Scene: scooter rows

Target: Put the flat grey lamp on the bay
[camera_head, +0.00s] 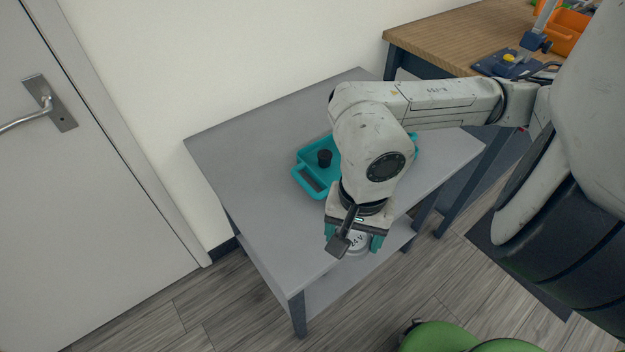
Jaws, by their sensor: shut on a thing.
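My gripper (353,238) points down over the front right edge of the grey table, with a teal finger on each side. It is shut on the flat grey lamp (358,243), a pale round disc with dark marks on its face. Part of the lamp is hidden behind the gripper. I cannot tell whether the lamp touches the table. No clearly marked bay shows. A teal tray (307,184) with a handle lies on the table behind my gripper, partly hidden by my arm.
A black cylinder (324,158) stands in the teal tray. The grey table (240,165) is clear on its left and front. A wooden bench (440,45) with orange bins (568,30) stands behind right. A door (75,180) is at left. Green round objects (440,337) are at the bottom.

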